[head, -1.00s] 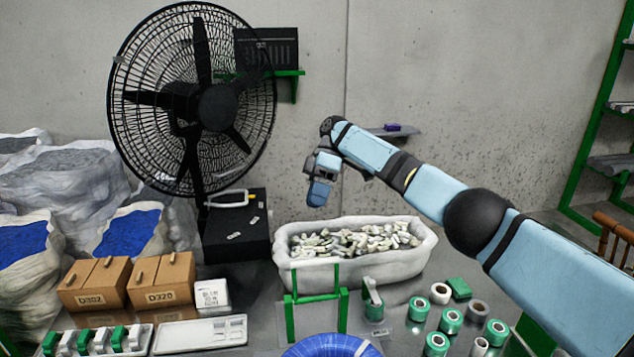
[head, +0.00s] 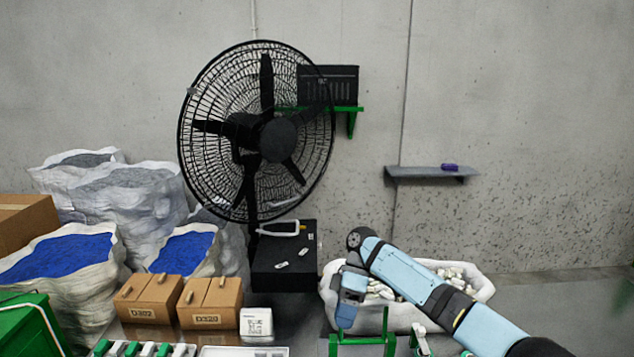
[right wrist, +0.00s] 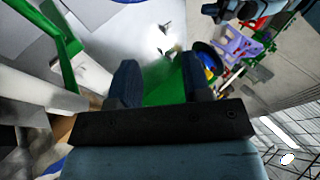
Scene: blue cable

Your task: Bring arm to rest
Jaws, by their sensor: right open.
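My right arm comes in from the lower right in the head view. Its gripper (head: 347,312) points down in front of the left end of a white bin (head: 478,290), just above a green frame (head: 360,341). In the right wrist view the two dark fingers (right wrist: 161,82) stand apart with nothing held between them. A green surface shows behind them. My left gripper is not in the head view. No blue cable shows in the head view.
Light pieces fill the bin. A black fan (head: 262,140) and a black box (head: 285,262) stand left of it. Cardboard boxes (head: 208,303) and sacks (head: 128,205) are further left. A wall shelf (head: 428,173) is above the bin. The wall area upper right is clear.

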